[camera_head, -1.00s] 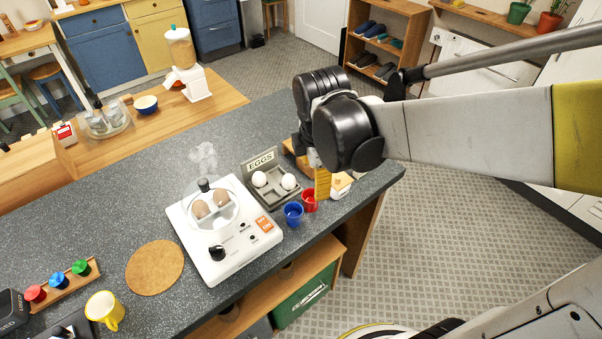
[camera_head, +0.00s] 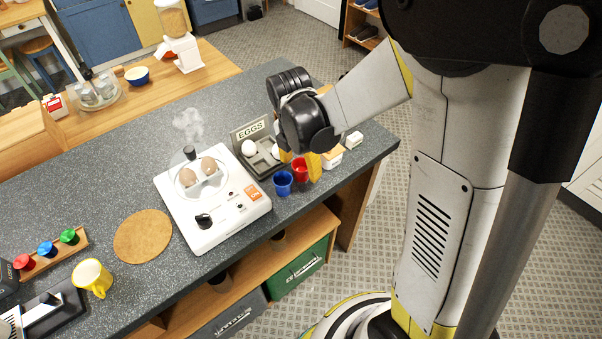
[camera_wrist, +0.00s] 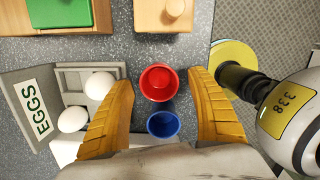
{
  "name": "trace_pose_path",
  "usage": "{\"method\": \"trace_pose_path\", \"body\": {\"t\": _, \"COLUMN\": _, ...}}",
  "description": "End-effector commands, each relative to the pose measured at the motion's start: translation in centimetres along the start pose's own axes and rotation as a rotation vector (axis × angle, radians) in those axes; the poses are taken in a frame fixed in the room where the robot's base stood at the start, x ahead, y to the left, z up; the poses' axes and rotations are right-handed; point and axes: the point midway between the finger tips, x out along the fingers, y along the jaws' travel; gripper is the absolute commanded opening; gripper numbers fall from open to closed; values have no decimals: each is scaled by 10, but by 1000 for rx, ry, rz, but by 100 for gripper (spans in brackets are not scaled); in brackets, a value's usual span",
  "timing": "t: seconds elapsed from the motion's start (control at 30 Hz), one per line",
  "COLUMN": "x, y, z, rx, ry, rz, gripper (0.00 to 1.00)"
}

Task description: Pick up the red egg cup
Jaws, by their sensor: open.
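The red egg cup (camera_head: 299,170) stands on the dark speckled counter, close beside the blue egg cup (camera_head: 283,183). In the wrist view the red egg cup (camera_wrist: 159,83) lies between the two yellow fingers of my gripper (camera_wrist: 163,88), and the blue egg cup (camera_wrist: 163,124) is just below it. My gripper (camera_head: 300,165) is open, with one finger on each side of the red cup. A gap shows between each finger and the cup. From these views I cannot tell how far down the fingertips are relative to the cup's rim.
The grey egg tray (camera_wrist: 75,78) with white eggs and an EGGS sign (camera_head: 251,129) stands close to the left finger. The white egg cooker (camera_head: 213,205) is left of the cups. The counter's edge is near on the right.

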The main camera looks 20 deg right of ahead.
Motion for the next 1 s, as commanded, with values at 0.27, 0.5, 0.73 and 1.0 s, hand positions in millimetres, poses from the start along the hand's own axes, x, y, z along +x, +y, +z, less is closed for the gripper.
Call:
{"method": "trace_pose_path", "body": {"t": 0.27, "x": 30, "y": 0, "z": 0, "rx": 0, "ry": 0, "rz": 0, "gripper": 67}}
{"method": "trace_pose_path", "body": {"t": 0.5, "x": 28, "y": 0, "z": 0, "rx": 1, "ry": 0, "rz": 0, "gripper": 31}}
{"method": "trace_pose_path", "body": {"t": 0.73, "x": 29, "y": 0, "z": 0, "rx": 1, "ry": 0, "rz": 0, "gripper": 5}}
{"method": "trace_pose_path", "body": {"t": 1.0, "x": 27, "y": 0, "z": 0, "rx": 1, "ry": 0, "rz": 0, "gripper": 5}}
